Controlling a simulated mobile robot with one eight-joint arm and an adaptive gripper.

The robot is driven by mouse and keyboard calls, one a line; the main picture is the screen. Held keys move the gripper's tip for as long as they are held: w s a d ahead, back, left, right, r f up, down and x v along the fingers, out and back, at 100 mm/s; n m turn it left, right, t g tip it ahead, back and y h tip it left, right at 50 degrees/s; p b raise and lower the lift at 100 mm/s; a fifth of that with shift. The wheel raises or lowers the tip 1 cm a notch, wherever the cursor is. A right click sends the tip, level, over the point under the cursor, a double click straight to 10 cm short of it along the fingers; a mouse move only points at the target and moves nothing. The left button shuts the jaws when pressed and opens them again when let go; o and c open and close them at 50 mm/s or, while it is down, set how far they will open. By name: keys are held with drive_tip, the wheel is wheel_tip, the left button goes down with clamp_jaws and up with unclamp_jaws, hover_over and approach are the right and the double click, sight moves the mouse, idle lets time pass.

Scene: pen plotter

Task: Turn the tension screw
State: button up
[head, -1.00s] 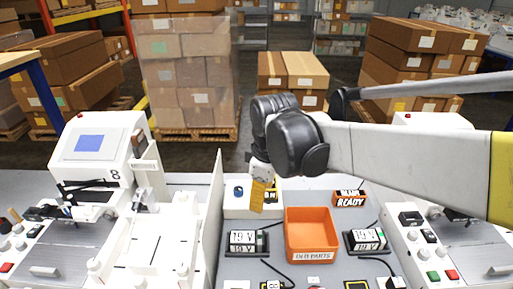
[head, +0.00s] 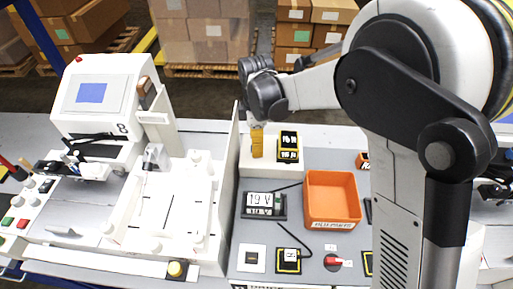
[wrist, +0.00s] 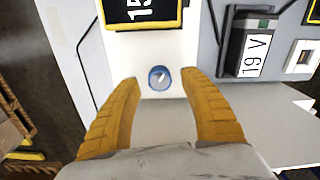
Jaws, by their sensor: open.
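The tension screw (wrist: 159,78) is a round blue knob with a pale slotted centre, set in a white block. It shows in the wrist view at the upper middle. My gripper (head: 257,144) has yellow fingers, which are open on the left and right of the screw in the wrist view, with a gap on each side. I cannot tell how far above the screw the fingertips are. In the head view the gripper points down at the white block (head: 250,166), and the screw is hidden there.
A black display with a yellow border (head: 289,147) stands beside the gripper. A 19 V display (head: 264,205) and an orange bin (head: 332,199) are nearer the front. An upright white panel (head: 230,165) is on the left. My arm covers the right side.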

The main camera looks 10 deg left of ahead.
drive_tip(key=shift+f, duration=0.95)
clamp_jaws()
